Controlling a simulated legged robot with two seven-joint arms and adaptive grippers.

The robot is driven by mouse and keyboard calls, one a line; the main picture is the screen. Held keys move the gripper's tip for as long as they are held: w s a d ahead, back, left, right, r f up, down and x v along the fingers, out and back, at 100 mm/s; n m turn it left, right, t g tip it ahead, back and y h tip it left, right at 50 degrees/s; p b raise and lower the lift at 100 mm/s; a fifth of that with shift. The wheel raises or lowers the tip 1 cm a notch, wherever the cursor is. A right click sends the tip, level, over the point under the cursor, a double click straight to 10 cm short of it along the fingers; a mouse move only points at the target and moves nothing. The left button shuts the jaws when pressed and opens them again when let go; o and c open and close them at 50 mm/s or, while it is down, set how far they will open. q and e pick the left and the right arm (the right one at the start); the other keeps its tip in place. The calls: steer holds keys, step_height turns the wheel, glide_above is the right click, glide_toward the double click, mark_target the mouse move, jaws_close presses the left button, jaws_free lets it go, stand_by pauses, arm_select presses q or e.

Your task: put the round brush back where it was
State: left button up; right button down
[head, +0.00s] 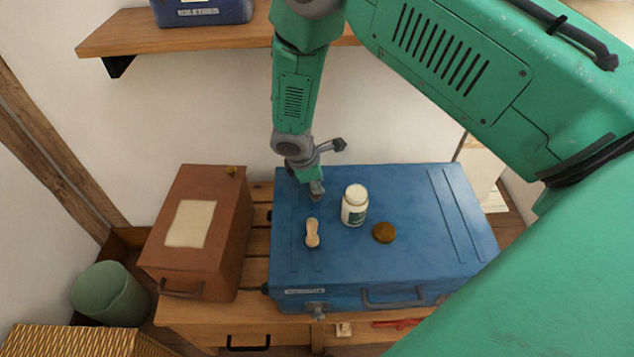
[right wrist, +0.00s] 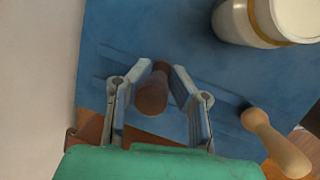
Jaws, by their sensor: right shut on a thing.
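My right gripper (head: 316,189) is over the back left part of the blue suitcase (head: 425,265). In the right wrist view its jaws (right wrist: 157,88) are shut on a dark brown, rounded wooden piece (right wrist: 152,93), which looks like the round brush. Its lower end is hidden, and I cannot tell whether it touches the lid. In the head view the gripper mostly hides it. My left gripper is not in view.
On the suitcase lie a pale wooden, waisted piece (head: 312,233), a white bottle (head: 355,206) standing upright, and a brown round disc (head: 384,232). A brown case (head: 215,250) stands left. A wall shelf (head: 150,35) is above. The suitcase's right side is clear.

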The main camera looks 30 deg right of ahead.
steer(key=c, duration=1.5)
jaws_free()
steer(key=shift+o, duration=0.2)
steer(key=shift+f, duration=0.1)
steer(key=shift+r, duration=0.35)
steer(key=v, duration=1.1)
steer(key=shift+a+r+p, duration=0.15)
steer(key=shift+r+p, duration=0.15)
steer(key=shift+s, duration=0.1)
